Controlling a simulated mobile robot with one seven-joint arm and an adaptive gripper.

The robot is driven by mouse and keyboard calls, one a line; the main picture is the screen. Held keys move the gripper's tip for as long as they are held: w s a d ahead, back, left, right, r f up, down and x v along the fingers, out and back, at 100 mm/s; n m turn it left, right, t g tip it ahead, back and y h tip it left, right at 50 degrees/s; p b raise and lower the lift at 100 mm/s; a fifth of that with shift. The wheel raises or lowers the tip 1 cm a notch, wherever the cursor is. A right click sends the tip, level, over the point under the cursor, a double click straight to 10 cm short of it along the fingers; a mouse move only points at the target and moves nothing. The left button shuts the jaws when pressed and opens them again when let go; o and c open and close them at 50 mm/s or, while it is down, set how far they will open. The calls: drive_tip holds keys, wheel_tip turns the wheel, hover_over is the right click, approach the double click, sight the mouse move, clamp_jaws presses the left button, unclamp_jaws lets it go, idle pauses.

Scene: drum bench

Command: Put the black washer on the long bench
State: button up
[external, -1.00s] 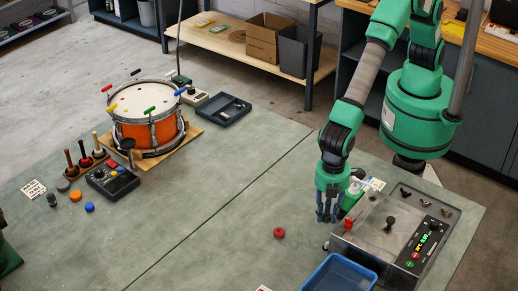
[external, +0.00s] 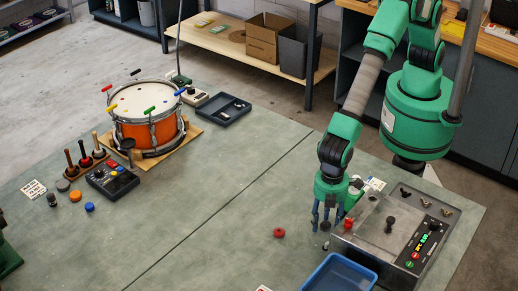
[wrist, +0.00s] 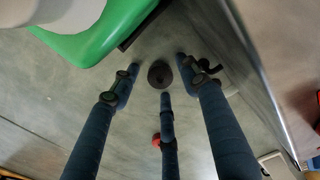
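The black washer (wrist: 160,74) lies flat on the grey-green surface in the wrist view, a small dark disc with a centre hole. My gripper (wrist: 166,85) has its three dark blue fingers spread around the washer, with visible gaps and no grip on it. In the external view my gripper (external: 325,222) points down, low over the surface left of the clear-lidded box; the washer is hard to make out there among the fingertips. The long grey-green bench top (external: 215,190) extends left, with a dark seam across it.
A red washer (external: 279,232) lies left of my gripper. The metal box (external: 385,235) with knobs stands close on the right, and a blue bin (external: 340,272) in front. The drum (external: 148,120) and a button pad (external: 112,180) stand far left. The middle is clear.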

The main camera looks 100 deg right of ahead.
sight(325, 224)
drive_tip(key=shift+r, duration=0.2)
wheel_tip(325, 224, up, 12)
drive_tip(key=p, duration=0.2)
idle(0.6)
drive_tip(key=shift+d, duration=0.1)
idle(0.8)
drive_tip(key=w+d+r+m+t, duration=0.1)
drive_tip(key=w+d+r, duration=0.1)
drive_tip(key=d+r, duration=0.6)
drive_tip(key=w+d+r+m, duration=0.1)
drive_tip(key=w+d+r, duration=0.1)
drive_tip(key=d+r, duration=0.6)
drive_tip(key=s+d+r+m+t+y, duration=0.1)
drive_tip(key=s+d+r, duration=0.1)
drive_tip(key=d+r, duration=0.5)
drive_tip(key=s+d+r+m, duration=0.15)
drive_tip(key=d+r, duration=0.25)
drive_tip(key=d, duration=0.7)
drive_tip(key=s+d+r+m+t, duration=0.1)
drive_tip(key=s+d+r, duration=0.2)
drive_tip(key=s+d, duration=0.4)
drive_tip(key=s+d+r+m+t, duration=0.1)
drive_tip(key=s+d+r, duration=0.1)
drive_tip(key=s+d, duration=0.5)
drive_tip(key=s+d+f+m+t+h, duration=0.1)
drive_tip(key=s+d+m, duration=0.1)
drive_tip(key=s+d, duration=0.8)
drive_tip(key=shift+s+d+f+t, duration=0.15)
drive_tip(key=shift+s+d+t, duration=0.15)
drive_tip(key=shift+d, duration=0.15)
